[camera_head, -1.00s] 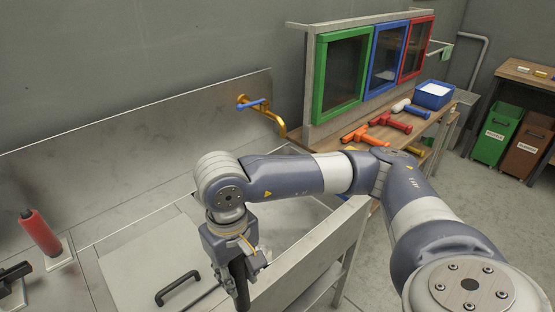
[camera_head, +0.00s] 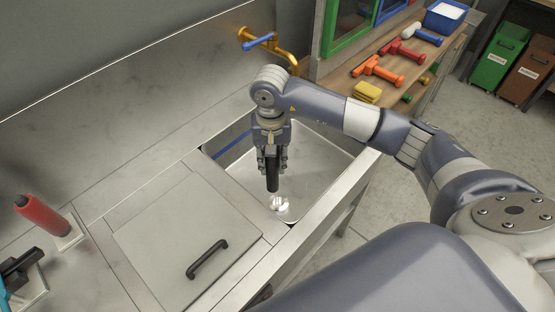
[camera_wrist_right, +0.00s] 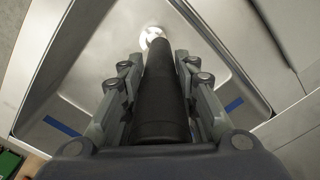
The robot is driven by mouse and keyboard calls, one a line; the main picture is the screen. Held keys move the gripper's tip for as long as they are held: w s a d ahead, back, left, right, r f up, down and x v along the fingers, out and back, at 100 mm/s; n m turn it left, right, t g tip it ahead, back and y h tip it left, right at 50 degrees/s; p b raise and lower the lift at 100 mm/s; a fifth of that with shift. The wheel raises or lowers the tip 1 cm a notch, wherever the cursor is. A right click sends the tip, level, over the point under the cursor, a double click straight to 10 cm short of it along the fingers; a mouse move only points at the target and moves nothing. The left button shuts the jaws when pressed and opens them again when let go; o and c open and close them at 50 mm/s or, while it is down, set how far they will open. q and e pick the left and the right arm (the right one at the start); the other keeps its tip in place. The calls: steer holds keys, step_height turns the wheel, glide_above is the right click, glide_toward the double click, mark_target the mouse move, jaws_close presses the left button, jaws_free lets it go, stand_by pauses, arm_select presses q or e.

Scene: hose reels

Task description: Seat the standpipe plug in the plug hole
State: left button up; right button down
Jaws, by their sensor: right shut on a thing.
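The standpipe plug (camera_head: 272,175) is a dark, black tube. My right gripper (camera_head: 270,163) is shut on it and holds it roughly upright over the sink basin (camera_head: 314,162). In the right wrist view the plug (camera_wrist_right: 160,100) runs between the two fingers of my right gripper (camera_wrist_right: 162,85) toward the basin floor. The plug hole (camera_head: 279,203) is a bright, shiny round spot in the basin floor, just below the plug's lower end. It also shows in the right wrist view (camera_wrist_right: 150,36), partly hidden by the plug's tip. The tip appears apart from it. My left gripper is not in view.
A brass tap with a blue lever (camera_head: 262,41) stands behind the basin. A metal cover with a black handle (camera_head: 207,259) lies left of it. A red roll (camera_head: 46,218) stands far left. Tools (camera_head: 378,70) lie on the wooden bench at back right.

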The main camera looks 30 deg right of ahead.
arm_select(q)
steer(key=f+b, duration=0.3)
steer(key=b, duration=0.1)
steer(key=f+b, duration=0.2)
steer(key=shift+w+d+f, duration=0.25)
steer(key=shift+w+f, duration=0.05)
arm_select(e)
step_height(320, 180, down, 11)
steer(key=d+m, duration=0.1)
steer(key=d, duration=0.1)
steer(key=shift+w+d+r, duration=0.15)
steer(key=shift+w+d, duration=0.05)
steer(key=shift+w, duration=0.2)
arm_select(q)
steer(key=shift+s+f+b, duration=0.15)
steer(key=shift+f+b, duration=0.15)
steer(key=shift+b, duration=0.05)
stand_by(0.6)
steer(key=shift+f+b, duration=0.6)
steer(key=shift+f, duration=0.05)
stand_by(0.6)
